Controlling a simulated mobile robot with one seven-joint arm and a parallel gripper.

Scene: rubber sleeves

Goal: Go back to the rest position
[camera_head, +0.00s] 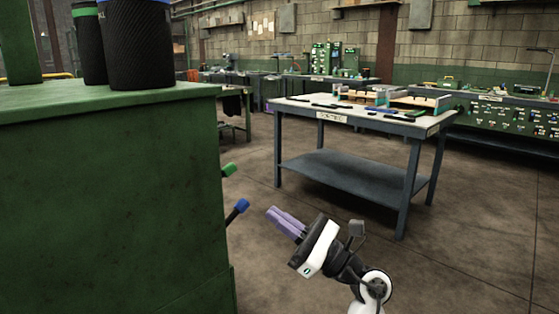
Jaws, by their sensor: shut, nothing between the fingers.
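My gripper (286,222) is in the lower middle of the head view, with purple fingers on a white and black wrist. The fingers are close together, point up and to the left, and hold nothing. It is in free air over the floor, to the right of the green cabinet (110,200) and in front of the workbench. Two black sleeves, one with a blue top (141,45) and one with a green band (88,45), stand on the cabinet top.
A blue rod end (238,208) and a green one (229,170) stick out from the cabinet's right side, close to my gripper. A workbench (350,178) with trays and dark tools stands behind. Concrete floor (460,240) is clear at right.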

